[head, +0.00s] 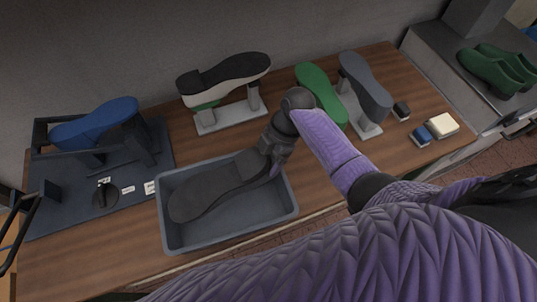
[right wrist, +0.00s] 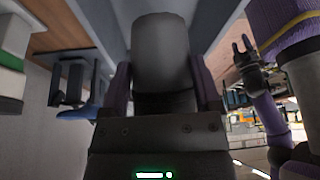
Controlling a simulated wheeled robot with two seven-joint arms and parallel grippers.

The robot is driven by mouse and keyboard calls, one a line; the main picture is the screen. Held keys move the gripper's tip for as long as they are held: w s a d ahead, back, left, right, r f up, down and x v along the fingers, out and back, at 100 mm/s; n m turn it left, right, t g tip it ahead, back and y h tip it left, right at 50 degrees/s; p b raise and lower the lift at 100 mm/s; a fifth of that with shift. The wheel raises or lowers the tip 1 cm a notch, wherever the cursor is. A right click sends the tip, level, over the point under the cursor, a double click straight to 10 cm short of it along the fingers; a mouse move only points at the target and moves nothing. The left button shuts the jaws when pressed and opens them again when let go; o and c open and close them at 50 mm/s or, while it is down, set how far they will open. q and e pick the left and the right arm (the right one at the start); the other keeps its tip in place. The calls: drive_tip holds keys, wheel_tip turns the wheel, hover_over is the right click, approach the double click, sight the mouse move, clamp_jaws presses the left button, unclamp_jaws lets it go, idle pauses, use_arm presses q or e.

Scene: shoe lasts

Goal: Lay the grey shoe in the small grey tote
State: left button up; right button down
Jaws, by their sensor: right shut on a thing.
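The grey shoe (head: 212,190), a dark grey shoe form, lies lengthwise over the inside of the small grey tote (head: 228,233). Its wide end is at the left, and I cannot tell whether it touches the tote floor. My right gripper (head: 272,163) is shut on its right end, at the tote's back right corner. In the right wrist view the shoe (right wrist: 160,50) sits between my purple fingers, its far part hidden. My left gripper (right wrist: 242,50) shows small at the upper right of that view, fingers apart and empty; it is not in the head view.
A blue shoe (head: 97,124) sits on a dark stand at the left. A black-and-white shoe (head: 225,77), a green sole (head: 320,92) and a grey sole (head: 365,86) stand behind the tote. Small blocks (head: 441,125) lie at the right. Green clogs (head: 490,70) are farther right.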

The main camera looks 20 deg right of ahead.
drive_tip(key=shift+f+b, duration=0.6)
drive_tip(key=shift+f, duration=0.25)
unclamp_jaws()
drive_tip(key=p+v, duration=0.1)
drive_tip(key=v, duration=0.9)
drive_tip(key=shift+p, duration=0.3)
